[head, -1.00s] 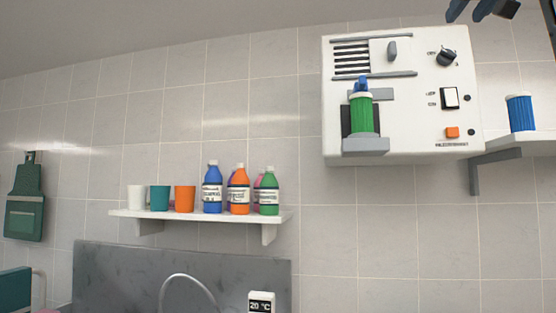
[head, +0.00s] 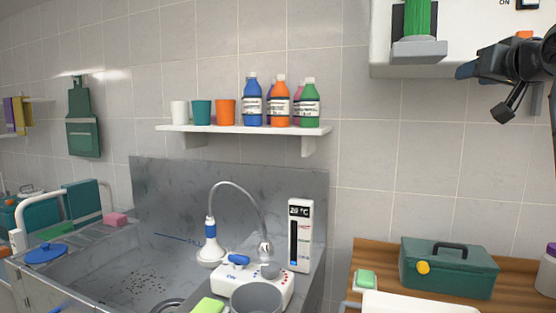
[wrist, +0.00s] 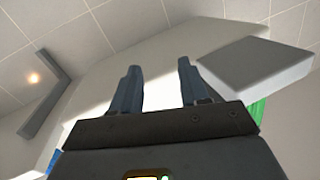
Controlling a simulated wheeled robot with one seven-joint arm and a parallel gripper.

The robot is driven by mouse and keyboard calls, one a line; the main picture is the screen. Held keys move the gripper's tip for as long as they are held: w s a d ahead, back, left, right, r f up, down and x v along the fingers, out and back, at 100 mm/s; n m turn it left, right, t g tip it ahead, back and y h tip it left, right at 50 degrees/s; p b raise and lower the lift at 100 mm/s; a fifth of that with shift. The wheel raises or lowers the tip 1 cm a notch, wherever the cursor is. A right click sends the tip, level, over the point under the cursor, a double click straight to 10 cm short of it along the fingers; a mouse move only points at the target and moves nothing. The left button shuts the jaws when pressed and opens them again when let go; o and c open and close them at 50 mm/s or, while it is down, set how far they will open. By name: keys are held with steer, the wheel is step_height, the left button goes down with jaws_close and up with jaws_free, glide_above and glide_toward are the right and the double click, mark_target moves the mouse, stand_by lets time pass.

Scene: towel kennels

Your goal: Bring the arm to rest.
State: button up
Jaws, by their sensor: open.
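My gripper (head: 468,66) is at the upper right in the head view, in front of the lower part of the white wall unit (head: 383,40). In the wrist view my gripper (wrist: 158,88) shows two dark fingers spread apart with nothing between them. The underside of the white unit (wrist: 150,62) lies beyond the fingers. A grey ledge (wrist: 258,65) with a green cylinder (wrist: 257,112) beside it shows at the right there. In the head view the green cylinder (head: 417,18) stands on the unit's grey ledge (head: 419,50), left of my gripper and apart from it.
A shelf (head: 240,128) with cups and bottles hangs on the wall. Below are a steel sink (head: 150,260), a shower hose (head: 240,187) and a white thermometer (head: 299,235). A green toolbox (head: 450,268) stands on a wooden counter (head: 372,255). The wall between unit and counter is clear.

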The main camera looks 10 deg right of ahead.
steer(key=a+f+y, duration=0.1)
steer(key=a+f, duration=0.4)
steer(key=f, duration=0.8)
steer(key=a+f+y, duration=0.1)
steer(key=a+f, duration=0.3)
steer(key=f, duration=0.9)
steer(key=s+a+f, duration=0.5)
steer(key=f, duration=0.3)
steer(key=s+a+f, duration=0.4)
steer(key=a+f, duration=0.1)
steer(key=f, duration=0.3)
steer(key=s+a+f+n+g+y, duration=0.1)
steer(key=s+a+f, duration=0.4)
steer(key=s, duration=0.4)
steer(key=s+a+f+n+y, duration=0.1)
steer(key=s+a+f, duration=0.3)
steer(key=s, duration=0.5)
steer(key=s+a+r+n+y, duration=0.1)
steer(key=s+a+n, duration=0.1)
steer(key=s, duration=0.8)
steer(key=s+a+r+n, duration=0.1)
steer(key=s+r, duration=0.1)
steer(key=s, duration=0.8)
steer(key=shift+a+n+g+y, duration=0.35)
steer(key=shift+n+g+y, duration=0.05)
